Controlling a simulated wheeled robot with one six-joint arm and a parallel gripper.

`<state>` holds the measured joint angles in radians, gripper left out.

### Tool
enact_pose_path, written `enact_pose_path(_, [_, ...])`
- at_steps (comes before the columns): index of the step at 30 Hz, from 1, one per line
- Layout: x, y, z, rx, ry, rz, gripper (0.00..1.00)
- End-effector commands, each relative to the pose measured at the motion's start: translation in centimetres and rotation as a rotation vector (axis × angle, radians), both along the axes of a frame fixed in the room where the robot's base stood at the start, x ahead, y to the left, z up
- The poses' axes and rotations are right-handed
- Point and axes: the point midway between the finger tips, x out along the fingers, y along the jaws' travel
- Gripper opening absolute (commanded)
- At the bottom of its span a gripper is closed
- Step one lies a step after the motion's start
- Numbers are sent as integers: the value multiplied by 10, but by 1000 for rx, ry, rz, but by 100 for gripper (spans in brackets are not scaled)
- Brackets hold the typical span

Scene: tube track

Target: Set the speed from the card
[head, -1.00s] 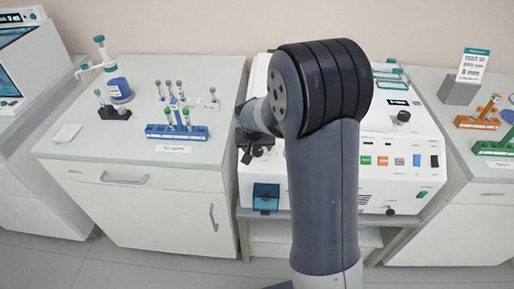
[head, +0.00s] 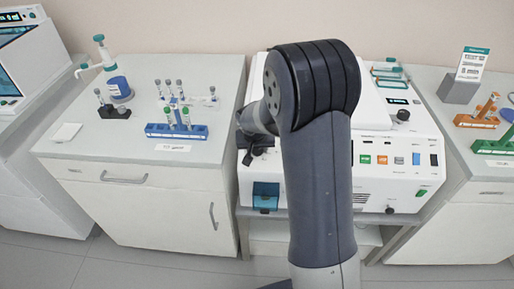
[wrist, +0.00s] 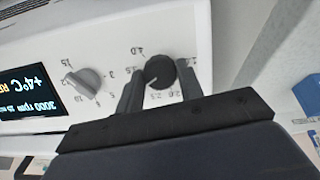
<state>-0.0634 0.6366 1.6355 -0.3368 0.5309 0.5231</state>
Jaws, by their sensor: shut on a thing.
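My gripper (wrist: 159,71) is shut on a black round knob (wrist: 160,72) on the white machine's front panel, one finger on each side. The knob's pale mark points to the lower left in the wrist view; some numbers around it are covered by the fingers. A lit display (wrist: 28,97) reads 3000 rpm, upside down. A white card (head: 473,64) stands at the back right in the head view; its small print is too blurred to read now. In the head view my arm hides the display, and the dark gripper end shows at the machine's left.
A grey knob (wrist: 85,83) with numbers around it sits between the display and the black knob. The white machine (head: 420,150) carries several coloured buttons. A blue tube rack (head: 176,131) stands on the left bench. An orange rack (head: 477,121) is at the right.

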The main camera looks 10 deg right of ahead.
Motion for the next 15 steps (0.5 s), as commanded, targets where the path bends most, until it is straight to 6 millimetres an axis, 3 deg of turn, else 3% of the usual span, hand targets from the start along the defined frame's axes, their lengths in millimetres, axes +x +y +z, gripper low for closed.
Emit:
enact_pose_path(3, [0,0,0,0,0,0,13])
enact_pose_path(15, [0,-1,-3,50,-17,-77,13])
